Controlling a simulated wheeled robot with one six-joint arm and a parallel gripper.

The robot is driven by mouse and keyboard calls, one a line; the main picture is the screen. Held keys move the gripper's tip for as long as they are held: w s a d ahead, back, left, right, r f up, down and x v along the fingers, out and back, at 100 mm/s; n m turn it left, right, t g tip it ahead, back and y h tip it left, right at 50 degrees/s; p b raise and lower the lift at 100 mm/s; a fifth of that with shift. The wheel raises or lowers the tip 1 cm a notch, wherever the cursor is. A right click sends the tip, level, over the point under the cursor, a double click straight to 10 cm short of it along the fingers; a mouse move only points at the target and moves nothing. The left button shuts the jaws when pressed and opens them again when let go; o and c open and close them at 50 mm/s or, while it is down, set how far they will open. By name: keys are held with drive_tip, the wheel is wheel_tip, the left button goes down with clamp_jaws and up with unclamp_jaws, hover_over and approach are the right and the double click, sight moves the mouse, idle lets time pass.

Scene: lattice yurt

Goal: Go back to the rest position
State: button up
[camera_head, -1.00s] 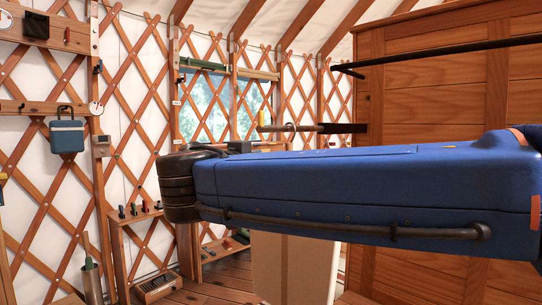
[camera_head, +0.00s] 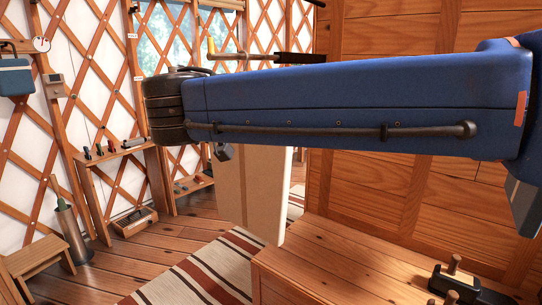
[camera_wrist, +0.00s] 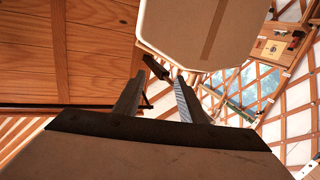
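My blue arm (camera_head: 330,100) stretches across the upper part of the head view, with a black joint at its left end. My gripper does not show there. In the wrist view my gripper (camera_wrist: 156,88) has its two grey fingers apart, with nothing held between them. A dark, slim object (camera_wrist: 156,68) shows beyond the fingertips and seems to be well away from them; I cannot tell what it is.
A wooden bench top (camera_head: 330,265) is at the lower right, with a black tool (camera_head: 455,285) on it. A striped rug (camera_head: 205,275), a stool (camera_head: 40,260) and small shelves (camera_head: 120,155) are to the left. Wooden floor lies open between them.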

drive_tip(key=s+d+f+n+g, duration=0.1)
drive_tip(key=s+d+f+g, duration=0.25)
drive_tip(key=d+f, duration=0.8)
drive_tip(key=s+d+f+n+g, duration=0.15)
drive_tip(key=d+f+g, duration=0.5)
drive_tip(key=d, duration=0.85)
drive_tip(key=s+d+f+g+y, duration=0.1)
drive_tip(key=s+d+f+y, duration=0.1)
drive_tip(key=s+f, duration=0.7)
drive_tip(key=s+d+f+y, duration=0.3)
drive_tip(key=s+d+f, duration=0.1)
drive_tip(key=s+f, duration=0.6)
wheel_tip(320, 180, down, 2)
drive_tip(key=shift+d+f+g, duration=0.15)
drive_tip(key=shift+d+g, duration=0.05)
drive_tip(key=shift+g, duration=0.2)
